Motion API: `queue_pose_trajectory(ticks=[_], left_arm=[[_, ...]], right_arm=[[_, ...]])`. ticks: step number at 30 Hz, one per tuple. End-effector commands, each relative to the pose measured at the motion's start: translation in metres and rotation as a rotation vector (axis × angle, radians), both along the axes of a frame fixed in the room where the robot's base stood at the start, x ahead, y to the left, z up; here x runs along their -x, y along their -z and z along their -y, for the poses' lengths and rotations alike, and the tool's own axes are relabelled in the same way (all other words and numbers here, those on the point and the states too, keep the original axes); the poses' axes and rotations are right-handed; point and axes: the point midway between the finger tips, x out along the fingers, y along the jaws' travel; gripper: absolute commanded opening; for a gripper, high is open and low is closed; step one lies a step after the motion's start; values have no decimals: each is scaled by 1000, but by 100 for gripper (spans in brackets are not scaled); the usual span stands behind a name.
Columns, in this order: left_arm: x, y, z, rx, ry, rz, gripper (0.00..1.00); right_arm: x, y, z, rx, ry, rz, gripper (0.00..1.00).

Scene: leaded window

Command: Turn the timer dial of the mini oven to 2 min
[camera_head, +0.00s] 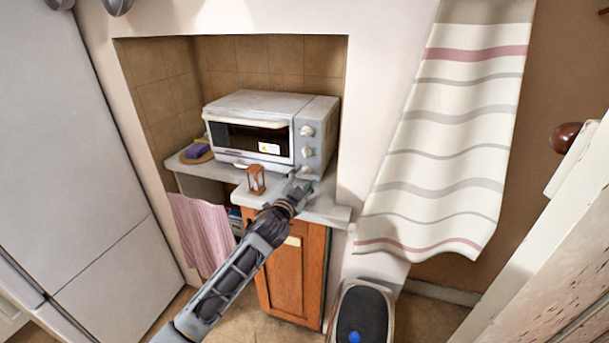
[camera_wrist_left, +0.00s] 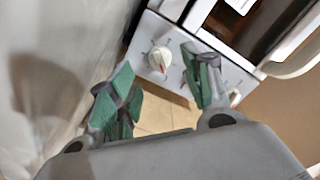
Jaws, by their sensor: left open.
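The mini oven (camera_head: 245,104) is a pale grey box on a counter in a tiled niche, with its dark glass door at left and a control panel at right. White knobs sit one above another on the panel, such as the upper knob (camera_head: 307,130) and the one below it (camera_head: 307,151). My left gripper (camera_head: 298,182) is in front of the panel's lower part, open. In the left wrist view, a white knob (camera_wrist_left: 160,58) shows beyond the gap between its green-padded fingers (camera_wrist_left: 160,88), apart from them. Which knob is the timer dial, and its setting, cannot be read. My right gripper is out of view.
A small wooden hourglass (camera_head: 256,180) stands on the counter (camera_head: 330,210), close left of my left gripper. A purple sponge (camera_head: 197,150) lies on a round board at left. A striped curtain (camera_head: 440,150) hangs at right. A bin (camera_head: 362,310) stands below.

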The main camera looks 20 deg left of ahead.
Motion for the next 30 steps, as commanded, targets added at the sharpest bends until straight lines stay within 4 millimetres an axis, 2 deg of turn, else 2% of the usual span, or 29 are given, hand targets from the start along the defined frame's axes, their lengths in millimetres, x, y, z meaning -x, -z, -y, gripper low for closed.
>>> queue_pose_trajectory(ticks=[12, 28, 30], left_arm=[[-32, 0, 1, 1, -1, -1, 49], [-39, 0, 1, 1, 0, -1, 49], [-39, 0, 1, 1, 0, -1, 40]], right_arm=[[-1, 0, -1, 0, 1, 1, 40], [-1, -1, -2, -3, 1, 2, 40], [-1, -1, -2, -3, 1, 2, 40]])
